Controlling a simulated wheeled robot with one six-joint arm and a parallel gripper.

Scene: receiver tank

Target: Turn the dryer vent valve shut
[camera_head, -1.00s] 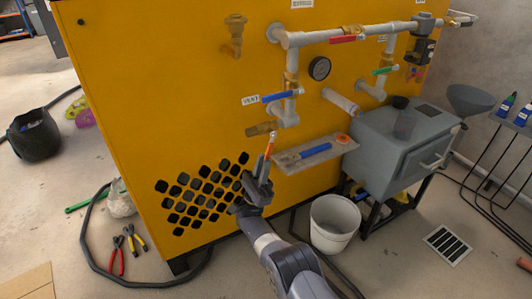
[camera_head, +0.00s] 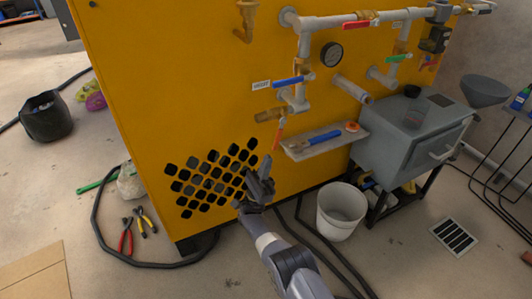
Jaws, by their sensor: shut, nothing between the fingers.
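A blue-handled valve (camera_head: 288,82) sits on the grey pipework of the yellow cabinet, its handle lying roughly level across the vertical pipe. A small white label (camera_head: 261,85) is just left of it; its text is too small to read surely. Below, a brass valve (camera_head: 270,114) has an orange handle (camera_head: 279,134) hanging down, tilted slightly. I cannot tell surely which of the two is the dryer vent valve. My gripper (camera_head: 265,163) is shut and empty, pointing up in front of the black grille, below and left of the orange handle and seemingly apart from it.
A small shelf (camera_head: 312,150) with a blue-handled tool juts out right of the orange handle. A red-handled valve (camera_head: 358,23), a green-handled valve (camera_head: 398,58) and a gauge (camera_head: 332,54) are higher up. A white bucket (camera_head: 340,212) and a grey box (camera_head: 412,140) stand right.

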